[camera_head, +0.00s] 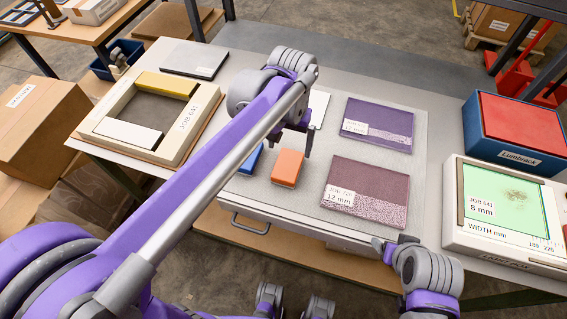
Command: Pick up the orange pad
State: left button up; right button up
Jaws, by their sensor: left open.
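The orange pad (287,168) lies flat on the grey work surface (240,197), near the middle of the table. My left arm reaches across from the lower left. My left gripper (294,141) is open and empty, pointing down just beyond the far edge of the pad; its fingers are partly hidden by its own wrist. I cannot tell its exact height. My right gripper (388,250) is at the table's front edge, right of the pad and apart from it; its jaw opening cannot be made out.
A blue pad (251,160) lies left of the orange one, partly behind my arm. Two purple job sheets (370,186) (386,113) lie to the right. A cream framed tray (102,116) stands left. A red-topped blue box (522,124) and a green-screened device (505,205) stand right.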

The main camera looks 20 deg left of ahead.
aim_at(288, 164)
pick_arm(q)
notch_tip(288, 164, down, 4)
jog(key=shift+d+r, duration=0.1)
jog(key=f, duration=0.5)
jog(key=shift+a+f+b, duration=0.25)
jog(key=shift+f+b, duration=0.05)
jog(key=shift+f, duration=0.05)
jog(key=c, duration=1.2)
jog(key=shift+c, duration=0.2)
notch_tip(288, 164, up, 10)
jog(key=shift+r+p, duration=0.1)
jog(key=shift+p, duration=0.35)
